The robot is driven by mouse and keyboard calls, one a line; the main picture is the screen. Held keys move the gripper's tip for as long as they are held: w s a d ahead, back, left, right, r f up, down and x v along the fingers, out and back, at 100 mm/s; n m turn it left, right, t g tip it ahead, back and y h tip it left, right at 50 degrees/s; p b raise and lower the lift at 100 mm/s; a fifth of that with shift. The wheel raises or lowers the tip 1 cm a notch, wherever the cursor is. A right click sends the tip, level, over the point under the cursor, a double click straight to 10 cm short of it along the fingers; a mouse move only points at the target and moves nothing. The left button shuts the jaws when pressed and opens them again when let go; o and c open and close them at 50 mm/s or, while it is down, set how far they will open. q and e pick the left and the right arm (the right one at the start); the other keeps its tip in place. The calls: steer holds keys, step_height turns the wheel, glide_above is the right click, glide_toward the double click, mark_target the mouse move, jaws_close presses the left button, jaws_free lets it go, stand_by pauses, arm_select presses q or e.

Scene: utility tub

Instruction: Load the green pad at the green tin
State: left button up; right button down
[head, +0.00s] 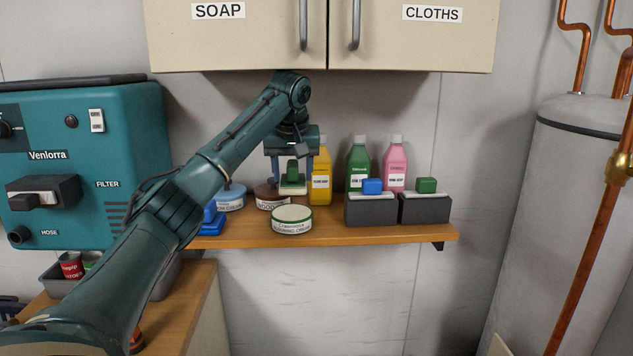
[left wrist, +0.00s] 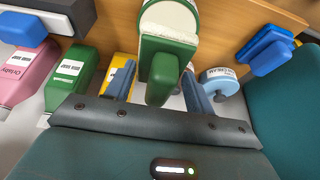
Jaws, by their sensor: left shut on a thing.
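The green pad (head: 292,185) has a green handle and a pale lower face. My left gripper (head: 294,168) is shut on it and holds it upright over the shelf. The left wrist view shows the green pad (left wrist: 167,62) between the fingers (left wrist: 160,85). The green tin (head: 292,221) is a round white tin with a green rim and pale contents, at the shelf's front edge. In the head view the pad is above and behind it, with a small gap showing. In the left wrist view the pad partly covers the tin (left wrist: 172,14). My right gripper is out of view.
A brown tin (head: 270,203) and blue tin (head: 232,203) stand left of the green tin, with a blue pad (head: 212,219) beyond. Yellow (head: 321,183), green (head: 358,158) and pink (head: 396,158) bottles stand behind. Two dark holders (head: 370,213) are at right. A cupboard (head: 420,45) hangs above.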

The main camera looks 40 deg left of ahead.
mark_target(291, 186)
arm_select(q)
steer(key=shift+s+a+r, duration=0.2)
steer(key=shift+a+r, duration=0.15)
steer(key=shift+r, duration=0.4)
steer(key=x, duration=0.4)
steer(key=shift+s+d+f, duration=0.15)
steer(key=shift+s+f, duration=0.15)
steer(key=shift+d+f, duration=0.2)
steer(key=shift+f, duration=0.9)
steer(key=shift+d+f, duration=0.1)
steer(key=shift+f, duration=0.55)
